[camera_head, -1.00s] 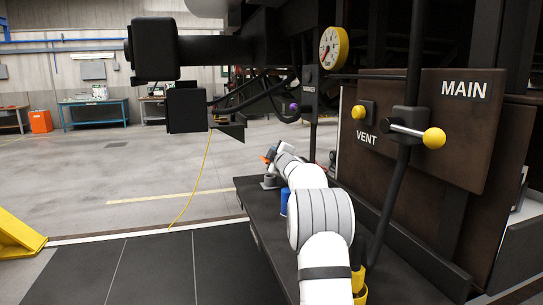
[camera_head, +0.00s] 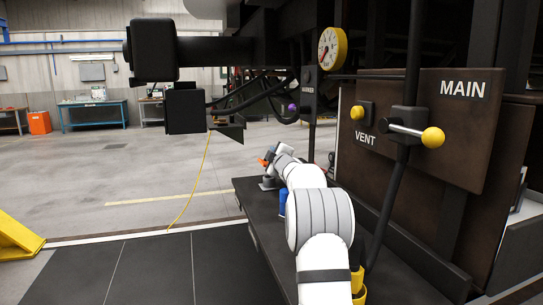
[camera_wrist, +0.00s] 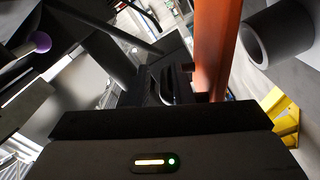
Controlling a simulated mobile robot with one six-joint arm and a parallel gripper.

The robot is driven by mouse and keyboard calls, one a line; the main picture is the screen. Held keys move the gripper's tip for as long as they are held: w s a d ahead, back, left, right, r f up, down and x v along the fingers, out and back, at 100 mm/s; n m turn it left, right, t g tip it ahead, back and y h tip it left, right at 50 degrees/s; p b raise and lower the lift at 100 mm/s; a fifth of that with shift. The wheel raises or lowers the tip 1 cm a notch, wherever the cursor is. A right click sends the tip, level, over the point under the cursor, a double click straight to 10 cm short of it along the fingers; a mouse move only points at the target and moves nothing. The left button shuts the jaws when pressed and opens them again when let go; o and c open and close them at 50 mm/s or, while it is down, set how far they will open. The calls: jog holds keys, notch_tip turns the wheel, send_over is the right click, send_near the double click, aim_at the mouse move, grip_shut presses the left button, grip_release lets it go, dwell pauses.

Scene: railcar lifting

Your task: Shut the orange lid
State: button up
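A long flat orange piece, which I take for the orange lid (camera_wrist: 217,45), runs down the wrist view from the top edge to beside my gripper (camera_wrist: 167,85). It shows in the head view as a small orange patch (camera_head: 264,161) at the far end of my arm. My black fingers lie close to its left side in the wrist view; I cannot tell whether they touch it or how far apart they are. A grey open-ended cylinder (camera_wrist: 279,35) is right of the orange piece; a grey base (camera_head: 268,183) shows below it in the head view.
A dark ledge (camera_head: 253,208) runs beneath my arm, with a blue object (camera_head: 282,203) on it. On the right are the MAIN panel (camera_head: 470,115) and a yellow-knobbed lever (camera_head: 432,137). A purple knob (camera_wrist: 40,41) is at left in the wrist view. Open floor lies left.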

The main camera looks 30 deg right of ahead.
jog(key=s+a+b, duration=0.1)
jog(key=s, duration=0.6)
dwell(0.4)
jog(key=s+a+f+m+g+h+p, duration=0.15)
jog(key=s+a+m+g+p, duration=0.45)
jog(key=s+a, duration=0.9)
jog(key=s+a+f+m+g+y+p, duration=0.1)
jog(key=s+a+f+g, duration=0.2)
jog(key=s, duration=0.7)
jog(key=s+a+f+m+g+y+p, duration=0.1)
jog(key=s+a+f+m+g, duration=0.1)
jog(key=s+a, duration=0.4)
jog(key=s+a+f+m+g+y, duration=0.2)
jog(key=s+a+f+g, duration=0.2)
jog(key=s, duration=1.1)
notch_tip(320, 180, down, 2)
jog(key=shift+s+a+p, duration=0.2)
jog(key=shift+s+p, duration=0.2)
